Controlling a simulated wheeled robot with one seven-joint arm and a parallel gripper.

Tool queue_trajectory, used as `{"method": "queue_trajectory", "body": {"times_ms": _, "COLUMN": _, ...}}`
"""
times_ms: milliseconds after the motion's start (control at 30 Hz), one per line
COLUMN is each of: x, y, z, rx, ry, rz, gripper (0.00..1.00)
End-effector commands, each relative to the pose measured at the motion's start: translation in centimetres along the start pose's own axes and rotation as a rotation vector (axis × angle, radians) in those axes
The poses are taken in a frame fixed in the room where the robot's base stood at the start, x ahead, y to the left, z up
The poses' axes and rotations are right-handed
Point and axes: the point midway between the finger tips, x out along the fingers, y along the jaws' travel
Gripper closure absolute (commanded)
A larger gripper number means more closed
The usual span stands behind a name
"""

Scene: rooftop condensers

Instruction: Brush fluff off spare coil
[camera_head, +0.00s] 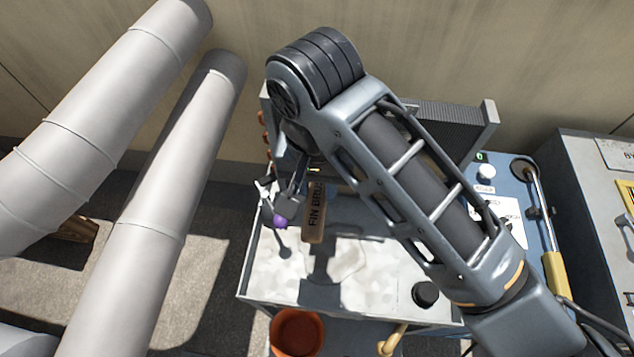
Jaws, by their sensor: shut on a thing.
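The coil (447,125) is a dark finned block with light metal end plates, standing at the back of a grey table (262,305). Copper-coloured bends (264,120) show at its left end. My arm covers its middle, so I cannot tell whether fluff lies on it. My gripper (298,192) is in front of the coil's left part, shut on a brown brush labelled "FIN BRU…" (314,222). The brush handle hangs down toward the table. Its bristles are hidden, and I cannot tell whether they touch the coil.
Two thick pale pipes (150,200) slant along the left. An orange pot (297,332) stands at the table's front, and a black knob-like item (425,293) sits at its front right. A blue unit (515,180) and a grey cabinet (590,190) stand close on the right.

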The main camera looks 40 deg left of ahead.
Motion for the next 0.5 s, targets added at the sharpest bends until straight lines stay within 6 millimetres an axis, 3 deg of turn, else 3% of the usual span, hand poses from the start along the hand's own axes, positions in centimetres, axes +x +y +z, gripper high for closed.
{"method": "queue_trajectory", "body": {"times_ms": 500, "x": -0.01, "y": 0.02, "z": -0.57, "rx": 0.001, "ry": 0.0, "rz": 0.0, "gripper": 1.0}}
